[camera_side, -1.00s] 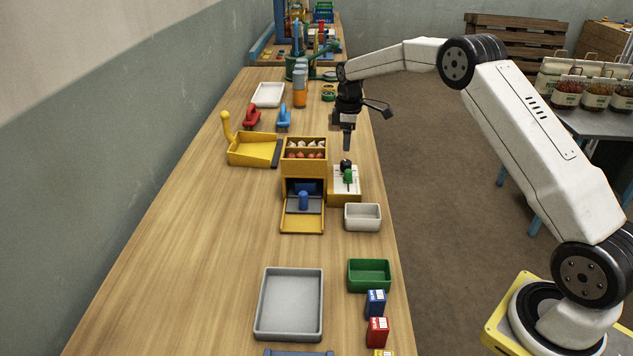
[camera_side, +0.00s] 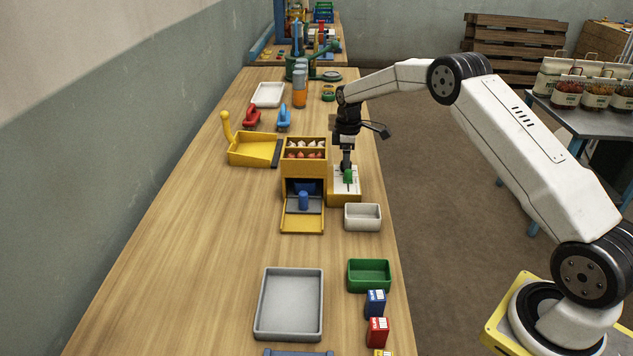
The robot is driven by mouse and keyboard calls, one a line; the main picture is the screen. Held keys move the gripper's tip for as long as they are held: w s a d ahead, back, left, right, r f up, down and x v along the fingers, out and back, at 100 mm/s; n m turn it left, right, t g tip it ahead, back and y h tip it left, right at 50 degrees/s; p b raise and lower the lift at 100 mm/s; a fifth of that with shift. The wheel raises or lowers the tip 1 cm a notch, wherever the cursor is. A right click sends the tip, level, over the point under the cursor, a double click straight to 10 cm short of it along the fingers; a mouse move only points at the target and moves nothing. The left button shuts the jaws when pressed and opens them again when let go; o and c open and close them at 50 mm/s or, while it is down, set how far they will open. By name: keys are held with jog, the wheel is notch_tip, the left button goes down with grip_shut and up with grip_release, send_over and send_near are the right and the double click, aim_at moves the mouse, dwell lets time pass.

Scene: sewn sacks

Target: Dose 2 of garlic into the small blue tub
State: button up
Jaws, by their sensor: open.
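White bulbs that look like garlic (camera_side: 306,144) lie in the back compartment of a yellow dispenser (camera_side: 303,168), with red ones in the compartment in front. Beside it stands a yellow block with a white top plate (camera_side: 340,186), which carries a green knob (camera_side: 348,177) and a black knob behind it. My gripper (camera_side: 347,165) points down at the black knob and hides it; it is open, and I cannot tell whether it touches. A blue piece (camera_side: 303,201) sits in the dispenser's lower opening; I cannot tell whether it is the small blue tub.
A white tub (camera_side: 362,217) and a green tub (camera_side: 369,275) stand in front of the block. A grey tray (camera_side: 290,304) lies left of the green tub. The table's left front is clear.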

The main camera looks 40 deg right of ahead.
jog(key=shift+f, duration=0.95)
grip_shut()
jog(key=shift+m, duration=0.3)
